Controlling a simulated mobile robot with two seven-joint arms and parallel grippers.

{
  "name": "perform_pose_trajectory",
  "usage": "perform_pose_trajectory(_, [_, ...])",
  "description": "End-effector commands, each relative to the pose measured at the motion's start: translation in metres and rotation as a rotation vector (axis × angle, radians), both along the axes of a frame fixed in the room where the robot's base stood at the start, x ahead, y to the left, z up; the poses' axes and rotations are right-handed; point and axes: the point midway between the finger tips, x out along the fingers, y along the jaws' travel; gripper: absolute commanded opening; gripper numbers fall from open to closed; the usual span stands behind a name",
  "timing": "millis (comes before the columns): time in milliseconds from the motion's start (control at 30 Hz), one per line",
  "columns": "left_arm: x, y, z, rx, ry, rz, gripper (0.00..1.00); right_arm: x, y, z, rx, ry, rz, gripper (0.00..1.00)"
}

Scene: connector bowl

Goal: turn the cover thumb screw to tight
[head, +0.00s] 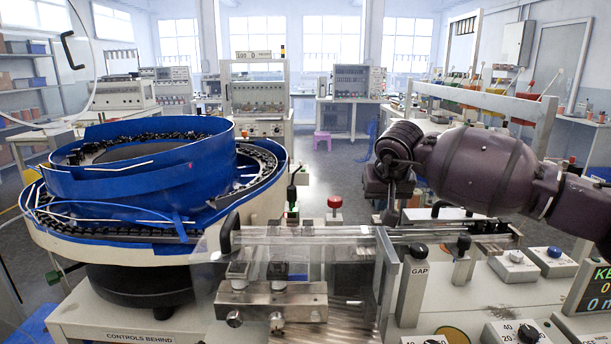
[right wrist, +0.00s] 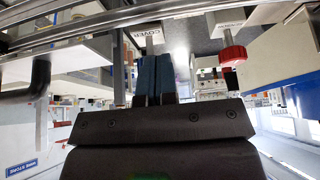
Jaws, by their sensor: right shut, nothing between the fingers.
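My right gripper (head: 391,216) hangs fingers-down beneath the purple arm, behind the clear track cover (head: 340,243) in the head view. In the right wrist view its two blue fingers (right wrist: 153,58) are shut together and empty. Their tips are close to a block with a COVER label (right wrist: 146,31) and a small pale metal post (right wrist: 153,39) by it, perhaps the cover thumb screw. I cannot tell whether the fingers touch it, nor how tight it is. In the head view the screw is not clearly visible. My left gripper is not in view.
A blue bowl feeder (head: 150,180) full of dark parts stands at left. A red knob (head: 334,202) stands behind the track; a red knob (right wrist: 233,54) also shows right of the fingers in the wrist view. The GAP post (head: 412,285) and control boxes (head: 514,266) stand at front right.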

Motion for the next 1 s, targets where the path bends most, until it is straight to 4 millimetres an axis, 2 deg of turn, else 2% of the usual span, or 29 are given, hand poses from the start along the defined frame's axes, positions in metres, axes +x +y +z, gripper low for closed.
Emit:
perform_pose_trajectory(33, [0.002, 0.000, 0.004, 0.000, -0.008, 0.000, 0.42, -0.001, 0.000, 0.010, 0.000, -0.005, 0.000, 0.00])
perform_pose_trajectory(100, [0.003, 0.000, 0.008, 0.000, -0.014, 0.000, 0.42, -0.001, 0.000, 0.018, 0.000, -0.006, -0.001, 0.00])
perform_pose_trajectory(500, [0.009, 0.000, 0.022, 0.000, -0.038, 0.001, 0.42, 0.000, 0.000, 0.052, -0.001, -0.005, 0.000, 0.00])
perform_pose_trajectory(800, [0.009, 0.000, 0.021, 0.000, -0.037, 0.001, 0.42, 0.000, 0.000, 0.050, -0.001, 0.000, 0.000, 0.00])
perform_pose_trajectory(1000, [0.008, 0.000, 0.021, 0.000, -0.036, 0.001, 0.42, -0.002, 0.002, 0.033, 0.039, 0.026, -0.004, 0.00])
